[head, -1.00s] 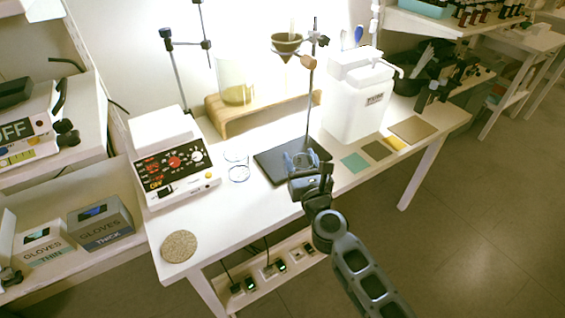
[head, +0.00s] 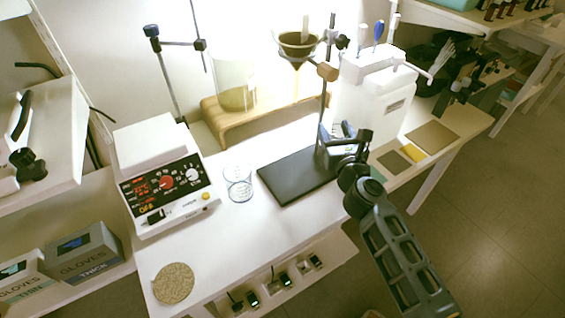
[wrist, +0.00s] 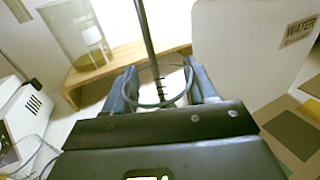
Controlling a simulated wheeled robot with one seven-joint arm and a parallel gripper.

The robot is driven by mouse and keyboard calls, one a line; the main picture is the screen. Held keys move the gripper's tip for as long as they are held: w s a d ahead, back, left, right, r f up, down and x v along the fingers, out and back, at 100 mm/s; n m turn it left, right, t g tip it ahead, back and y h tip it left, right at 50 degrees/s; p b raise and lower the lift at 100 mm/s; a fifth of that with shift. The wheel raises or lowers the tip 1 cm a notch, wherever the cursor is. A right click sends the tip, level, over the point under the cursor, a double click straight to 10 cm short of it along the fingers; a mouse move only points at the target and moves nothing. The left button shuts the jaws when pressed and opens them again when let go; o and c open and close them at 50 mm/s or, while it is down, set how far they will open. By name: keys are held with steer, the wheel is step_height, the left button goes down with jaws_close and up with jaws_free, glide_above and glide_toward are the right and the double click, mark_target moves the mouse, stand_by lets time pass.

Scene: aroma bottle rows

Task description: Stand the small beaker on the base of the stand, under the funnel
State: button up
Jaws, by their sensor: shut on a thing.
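My gripper (head: 343,132) is shut on the small clear glass beaker (wrist: 160,88). In the wrist view its round rim and dark scale marks show between the two blue-grey fingers; its lower part is hidden. In the head view the gripper is at the right rear of the stand's black base (head: 290,178), close to the rod (head: 323,105), and mostly hides the beaker. I cannot tell whether the beaker touches the base. The rod (wrist: 147,35) rises just beyond the beaker in the wrist view. The brown-lined funnel (head: 298,42) is clamped high on the stand, left of the rod.
Another glass beaker (head: 238,188) stands on the table left of the base. A hotplate device (head: 165,180) is further left. A wooden riser (head: 225,125) with a large beaker (head: 235,80) is behind. A white water container (head: 370,100) stands close to my gripper.

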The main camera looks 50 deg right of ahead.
steer(key=w+a+f+b, duration=0.1)
steer(key=w+a+f, duration=0.1)
steer(key=w, duration=0.1)
steer(key=w+a+f+b, duration=0.2)
steer(key=w, duration=0.1)
steer(key=w+a+f+b, duration=0.1)
steer(key=w+a+f, duration=0.1)
steer(key=shift+w+f+b, duration=0.3)
steer(key=shift+w+b, duration=0.05)
steer(key=shift+w, duration=0.05)
steer(key=shift+f+b, duration=1)
steer(key=shift+f, duration=0.9)
steer(key=shift+f, duration=0.1)
steer(key=o, duration=1)
steer(key=shift+o, duration=0.2)
steer(key=shift+r, duration=0.2)
steer(key=b+v, duration=0.1)
steer(key=v, duration=1)
steer(key=shift+s+f, duration=0.15)
steer(key=shift+s+a, duration=0.3)
steer(key=shift+s, duration=0.05)
